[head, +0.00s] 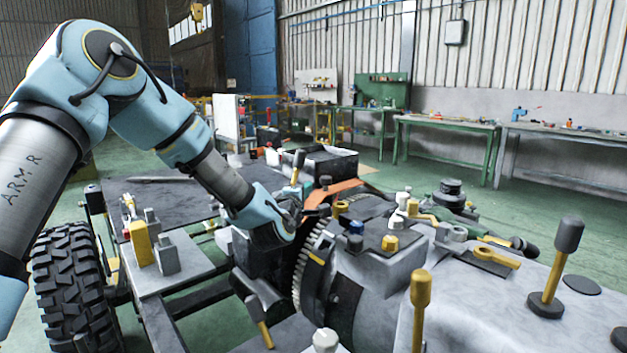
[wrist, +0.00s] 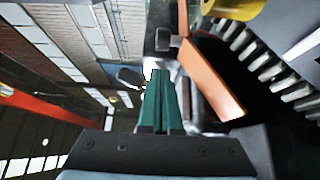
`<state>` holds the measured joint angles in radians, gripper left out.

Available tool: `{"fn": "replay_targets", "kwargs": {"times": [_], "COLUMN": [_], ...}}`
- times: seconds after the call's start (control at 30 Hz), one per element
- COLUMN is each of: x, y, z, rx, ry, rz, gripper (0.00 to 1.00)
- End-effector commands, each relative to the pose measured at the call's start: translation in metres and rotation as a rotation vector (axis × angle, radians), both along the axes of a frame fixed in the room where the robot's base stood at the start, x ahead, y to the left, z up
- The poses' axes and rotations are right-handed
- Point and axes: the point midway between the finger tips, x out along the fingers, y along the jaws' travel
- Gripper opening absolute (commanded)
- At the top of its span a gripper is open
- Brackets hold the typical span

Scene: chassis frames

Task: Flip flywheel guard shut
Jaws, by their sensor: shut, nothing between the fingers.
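The flywheel guard looks to be the orange plate (head: 340,188) behind and above the toothed flywheel (head: 301,268). It stands away from the flywheel's teeth, which are bare in both views. In the wrist view the orange plate (wrist: 212,78) runs slantwise just right of my gripper (wrist: 164,78), and the flywheel teeth (wrist: 268,66) show further right. My gripper's green fingers are together, with nothing between them. They are close beside the plate; I cannot tell whether they touch it. In the head view my wrist hides the fingertips.
A grey engine block (head: 385,265) with yellow and black knobs and levers fills the right foreground. A black open box (head: 322,162) stands behind the guard. A yellow block (head: 140,243) sits on a plate at left. Green workbenches (head: 447,125) stand far back.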

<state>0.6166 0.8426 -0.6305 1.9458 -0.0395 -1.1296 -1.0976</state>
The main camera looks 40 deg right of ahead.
Motion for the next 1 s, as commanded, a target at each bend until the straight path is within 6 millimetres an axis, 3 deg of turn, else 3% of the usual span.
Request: {"fn": "replay_targets", "kwargs": {"times": [0.2,0.4,0.87,1.0], "x": [0.020,0.031,0.034,0.016], "y": [-0.035,-0.054,-0.058,-0.058], "z": [0.002,0.001,0.000,-0.005], "rx": [-0.001,-0.001,0.000,0.000], "ry": [0.001,0.001,0.000,0.001], "rz": [0.000,-0.001,-0.001,-0.005], "gripper": [0.00,0.00,0.00,0.00]}}
